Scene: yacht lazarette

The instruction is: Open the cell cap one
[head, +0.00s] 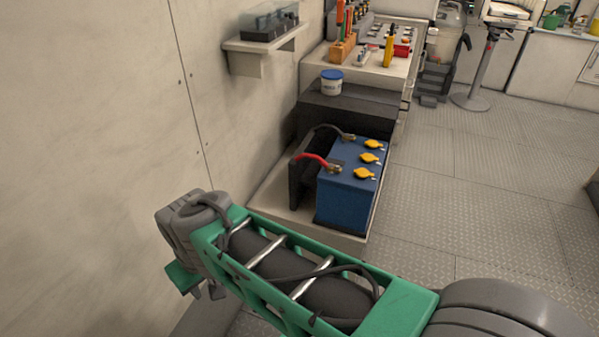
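A blue battery (347,200) stands on a low light-coloured base ahead of me. Three yellow cell caps sit in a row along its top: a far cap (373,144), a middle cap (368,157) and a near cap (364,173). All three look seated on the battery; no marking shows which is number one. A red cable (311,158) and a dark cable (328,127) are attached at the left side of the battery top. My green and grey arm crosses the foreground, apart from the battery. I cannot make out my gripper's fingers in this view.
A dark box (350,108) behind the battery carries a white tub with a blue lid (331,83). A tool bench (385,66) stands beyond it, and a wall shelf (262,46) is at the left. The floor (480,185) to the right is clear.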

